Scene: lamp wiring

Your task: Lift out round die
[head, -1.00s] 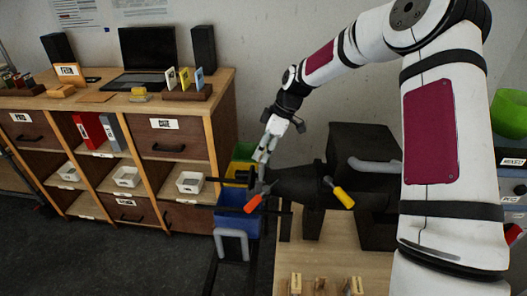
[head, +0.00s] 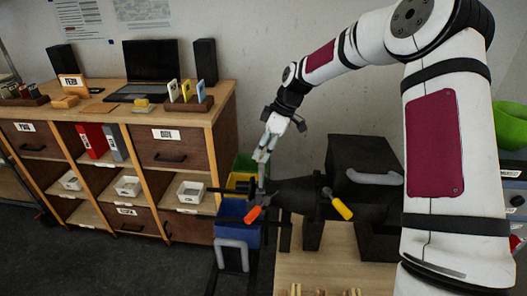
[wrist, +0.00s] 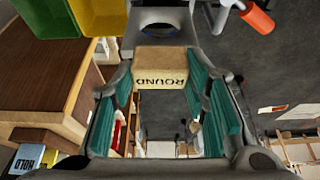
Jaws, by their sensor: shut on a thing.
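The round die shows in the wrist view as a wooden block (wrist: 160,78) lettered ROUND, with a dark metal part (wrist: 160,28) with a round opening at its far end. My gripper (wrist: 163,92) is shut on the block, its teal pads on either side. In the head view my gripper (head: 262,155) is above the black tool (head: 298,195) with an orange handle (head: 253,213) and a yellow handle (head: 342,210). A slim grey piece (head: 262,172) reaches down from the fingertips towards the tool. I cannot tell whether it still touches the tool.
A black box (head: 362,158) with a grey handle stands right of the tool on the wooden bench (head: 320,268). Small wooden blocks (head: 295,290) show at the front edge. Coloured bins (head: 236,210) and a wooden cabinet (head: 125,160) are on the left.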

